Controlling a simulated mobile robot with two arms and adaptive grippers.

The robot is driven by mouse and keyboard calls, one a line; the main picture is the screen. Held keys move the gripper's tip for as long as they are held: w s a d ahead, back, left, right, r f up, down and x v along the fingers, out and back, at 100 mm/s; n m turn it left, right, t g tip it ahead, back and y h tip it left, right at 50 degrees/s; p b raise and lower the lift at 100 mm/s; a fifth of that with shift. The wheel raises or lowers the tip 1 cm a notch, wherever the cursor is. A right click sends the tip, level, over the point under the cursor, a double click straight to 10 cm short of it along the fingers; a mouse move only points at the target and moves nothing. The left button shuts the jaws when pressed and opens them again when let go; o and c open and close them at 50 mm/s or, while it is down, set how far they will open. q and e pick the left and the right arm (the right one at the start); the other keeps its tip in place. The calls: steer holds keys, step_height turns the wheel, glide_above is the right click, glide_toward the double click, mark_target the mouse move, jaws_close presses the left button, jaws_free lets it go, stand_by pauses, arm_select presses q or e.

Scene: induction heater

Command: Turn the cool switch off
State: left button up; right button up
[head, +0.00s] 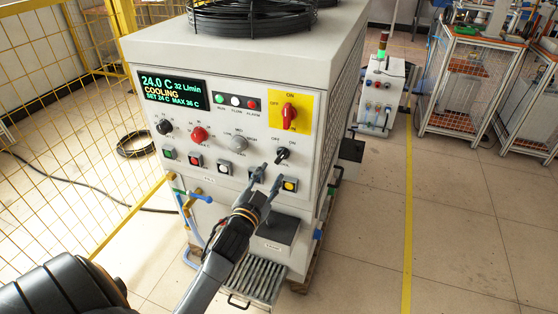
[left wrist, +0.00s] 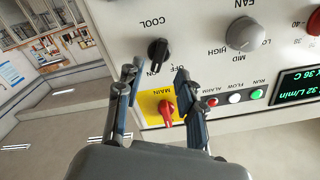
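The cool switch (head: 282,154) is a small black knob on the right of the white machine's front panel, with OFF and ON labels above it. In the left wrist view the panel appears upside down and the cool switch (left wrist: 158,52) lies just beyond my fingertips, its handle seeming to point nearer ON. My left gripper (head: 270,174) is open and empty, just below and in front of the knob; its two fingers (left wrist: 156,75) show apart in the left wrist view. I see no contact with the knob. My right gripper is out of view.
The display (head: 172,93) reads 24.0 C and COOLING. A red main switch (head: 289,114) on a yellow plate sits above the cool switch. The grey fan knob (head: 238,143) is left of it, and push buttons, including a yellow one (head: 289,184), lie below.

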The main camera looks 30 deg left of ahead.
mark_target(279, 160)
arm_select(q)
steer(key=x, duration=0.7)
steer(key=shift+d, duration=0.1)
steer(key=shift+s, duration=0.1)
jaws_close()
